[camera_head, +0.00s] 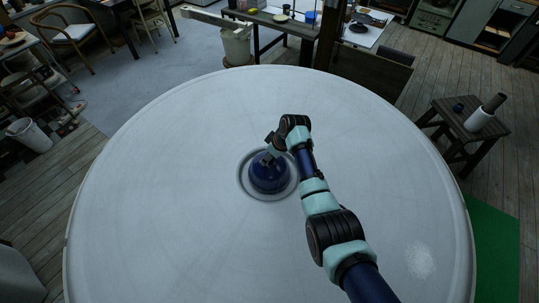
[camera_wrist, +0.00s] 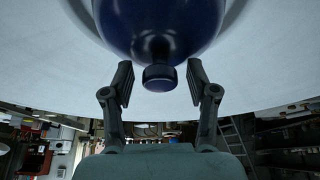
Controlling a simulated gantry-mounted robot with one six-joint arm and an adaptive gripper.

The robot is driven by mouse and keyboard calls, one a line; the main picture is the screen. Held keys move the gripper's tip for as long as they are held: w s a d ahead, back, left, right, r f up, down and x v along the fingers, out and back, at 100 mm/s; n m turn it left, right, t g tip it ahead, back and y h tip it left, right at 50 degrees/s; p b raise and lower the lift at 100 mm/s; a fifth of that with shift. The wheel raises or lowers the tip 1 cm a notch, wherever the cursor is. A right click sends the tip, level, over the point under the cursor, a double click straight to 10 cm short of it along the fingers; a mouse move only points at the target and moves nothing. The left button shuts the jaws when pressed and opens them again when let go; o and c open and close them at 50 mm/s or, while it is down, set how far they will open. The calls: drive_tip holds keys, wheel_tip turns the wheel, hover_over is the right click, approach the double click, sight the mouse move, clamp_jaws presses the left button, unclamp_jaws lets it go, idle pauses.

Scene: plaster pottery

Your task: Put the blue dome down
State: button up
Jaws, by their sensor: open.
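The blue dome (camera_head: 268,178) rests on the round grey-white table, within the ring-shaped recess (camera_head: 244,187) near the middle. In the wrist view the dome (camera_wrist: 160,22) hangs into the top of the picture, with its knob (camera_wrist: 159,78) toward me. My gripper (camera_head: 270,157) is at the dome's top in the head view. In the wrist view my gripper (camera_wrist: 160,86) is open, with one finger on each side of the knob and a visible gap on both sides. The dome's far side is cut off in the wrist view.
The large round table (camera_head: 160,150) is otherwise clear around the recess, with a pale patch (camera_head: 421,260) at lower right. A wooden stool (camera_head: 467,125) with a few items stands beyond the right edge. Chairs and benches stand farther back.

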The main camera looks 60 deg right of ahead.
drive_tip(key=shift+s+r, duration=0.1)
drive_tip(key=shift+r, duration=0.45)
drive_tip(key=p+v, duration=0.1)
drive_tip(key=v, duration=1)
drive_tip(key=shift+p, duration=0.3)
drive_tip(key=shift+s+a, duration=0.1)
drive_tip(key=w+a+r+t, duration=0.1)
drive_tip(key=w+a, duration=0.3)
drive_tip(key=a, duration=0.4)
drive_tip(key=w+a+r+n+t+h, duration=0.1)
drive_tip(key=w+a, duration=0.3)
drive_tip(key=a, duration=0.4)
drive_tip(key=w+a+r+t, duration=0.1)
drive_tip(key=w+a, duration=0.3)
drive_tip(key=a, duration=0.4)
drive_tip(key=s+a+r+t, duration=0.1)
drive_tip(key=s+a+r, duration=0.1)
drive_tip(key=a, duration=0.6)
drive_tip(key=s+a+r+t+y, duration=0.1)
drive_tip(key=a+r, duration=0.3)
drive_tip(key=a, duration=0.4)
drive_tip(key=s+a+r+t, duration=0.3)
drive_tip(key=a+r, duration=0.1)
drive_tip(key=a, duration=0.3)
drive_tip(key=shift+s+a+n+y, duration=0.2)
drive_tip(key=shift+a+n+y, duration=0.1)
drive_tip(key=shift+a, duration=0.1)
